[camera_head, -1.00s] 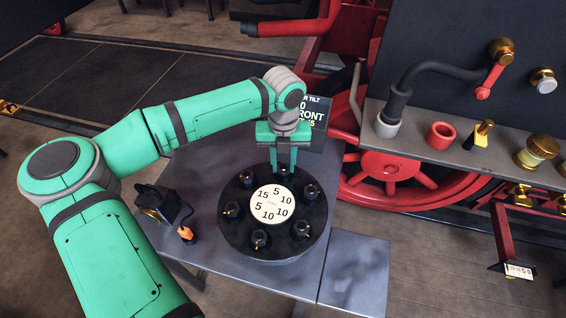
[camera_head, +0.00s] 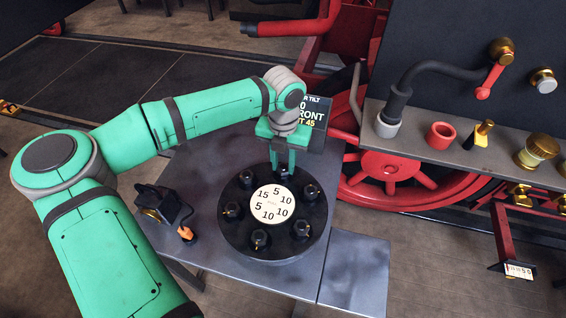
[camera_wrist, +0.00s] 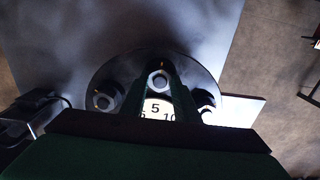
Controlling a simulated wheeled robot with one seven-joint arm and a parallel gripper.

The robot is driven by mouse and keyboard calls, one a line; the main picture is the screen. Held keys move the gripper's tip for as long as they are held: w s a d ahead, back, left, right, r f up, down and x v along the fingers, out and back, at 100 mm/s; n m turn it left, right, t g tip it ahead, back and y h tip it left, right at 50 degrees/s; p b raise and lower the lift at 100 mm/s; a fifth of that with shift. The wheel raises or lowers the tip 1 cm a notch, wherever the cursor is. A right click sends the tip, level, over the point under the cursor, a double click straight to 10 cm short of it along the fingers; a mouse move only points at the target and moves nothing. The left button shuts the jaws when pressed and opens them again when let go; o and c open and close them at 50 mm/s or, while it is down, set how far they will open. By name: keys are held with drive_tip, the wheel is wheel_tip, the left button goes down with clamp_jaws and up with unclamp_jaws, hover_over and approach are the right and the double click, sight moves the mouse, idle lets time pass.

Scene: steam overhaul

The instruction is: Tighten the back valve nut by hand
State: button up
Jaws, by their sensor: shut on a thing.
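A round black valve cover (camera_head: 236,238) sits on a grey table, with several dark nuts around a white dial (camera_head: 273,204) marked 5, 10 and 15. The back valve nut (camera_wrist: 158,80) is at the far rim of the cover. My gripper (camera_head: 284,170) points down at it, its green fingers on either side of the nut. In the wrist view the nut shows between the two fingers, which are shut on it; they hide most of it in the head view. The other nuts stand clear of the fingers.
A dark sign (camera_head: 313,112) with partly hidden text stands just behind my gripper. A black device with an orange tip (camera_head: 163,208) is at the table's left. A shelf (camera_head: 410,138) with a red ring (camera_head: 440,135) and brass fittings is at right, above a red wheel (camera_head: 392,168).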

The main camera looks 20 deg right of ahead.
sight(283, 166)
drive_tip(key=o, duration=1)
drive_tip(key=shift+o, duration=0.2)
drive_tip(key=shift+r, duration=0.15)
wheel_tip(283, 166, up, 11)
drive_tip(key=shift+f, duration=0.2)
